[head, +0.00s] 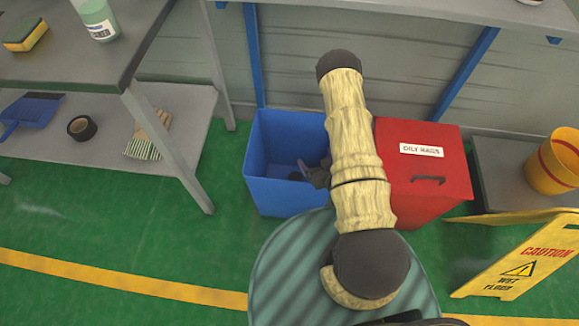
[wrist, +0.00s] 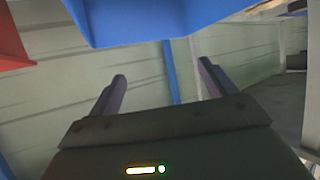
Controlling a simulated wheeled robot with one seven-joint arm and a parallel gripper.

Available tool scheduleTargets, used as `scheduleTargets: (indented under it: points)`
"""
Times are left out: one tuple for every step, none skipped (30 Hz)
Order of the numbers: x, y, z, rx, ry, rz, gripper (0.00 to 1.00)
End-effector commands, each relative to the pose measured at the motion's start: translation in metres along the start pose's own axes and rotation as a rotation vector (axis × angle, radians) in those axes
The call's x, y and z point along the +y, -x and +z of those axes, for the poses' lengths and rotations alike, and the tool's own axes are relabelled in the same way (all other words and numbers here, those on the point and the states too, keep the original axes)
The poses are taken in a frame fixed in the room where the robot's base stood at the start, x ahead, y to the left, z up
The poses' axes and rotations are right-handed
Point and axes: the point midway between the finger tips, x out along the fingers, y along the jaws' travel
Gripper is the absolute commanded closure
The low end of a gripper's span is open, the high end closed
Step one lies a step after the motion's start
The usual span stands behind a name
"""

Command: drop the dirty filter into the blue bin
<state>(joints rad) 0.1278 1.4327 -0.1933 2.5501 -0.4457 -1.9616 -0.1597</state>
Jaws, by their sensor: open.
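The blue bin (head: 262,184) stands on the green floor in the middle of the head view, open at the top. My gripper (head: 308,172) is at the bin's right side, near its opening, partly hidden by my arm. In the wrist view my gripper (wrist: 162,70) has its two fingers spread apart with nothing between them. The blue bin (wrist: 150,22) fills the top of the wrist view, beyond the fingers. A small dark shape shows low inside the bin beside the gripper; I cannot tell whether it is the dirty filter. No filter is clearly visible elsewhere.
A red oily rags box (head: 425,185) stands right of the bin, behind my arm. A yellow caution sign (head: 520,262) and yellow bucket (head: 556,162) are at the right. A grey shelf unit (head: 165,105) stands at the left. Open green floor lies in front.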

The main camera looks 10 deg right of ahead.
Motion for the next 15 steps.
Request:
scheduleTargets:
  points:
    - [0.0004,0.0071,-0.003,-0.004,-0.002,0.002,0.16]
    - [0.0003,0.0091,-0.0029,-0.003,-0.002,0.002,0.16]
    - [0.0001,0.0114,-0.0028,-0.002,-0.002,0.002,0.16]
    - [0.0,0.0128,-0.0024,-0.002,-0.002,0.001,0.16]
    - [-0.0001,0.014,-0.0019,-0.002,-0.001,0.001,0.16]
    - [-0.0002,0.015,-0.0013,-0.002,-0.001,0.001,0.16]
    - [-0.0002,0.0155,-0.001,-0.001,-0.002,0.001,0.16]
    - [-0.0002,0.0157,-0.0008,-0.001,-0.001,0.001,0.16]
    - [-0.0003,0.0158,-0.0005,0.0,-0.001,0.001,0.16]
    - [-0.0003,0.0157,-0.0003,0.0,-0.001,0.001,0.16]
    - [-0.0003,0.0156,-0.0001,0.0,-0.001,0.001,0.16]
    - [-0.0003,0.0154,0.0,0.0,-0.001,0.001,0.16]
    - [-0.0003,0.0153,0.0001,0.0,-0.001,0.001,0.16]
    - [-0.0003,0.0153,0.0001,0.0,-0.001,0.001,0.16]
    - [-0.0003,0.0153,0.0,0.0,0.0,0.001,0.16]
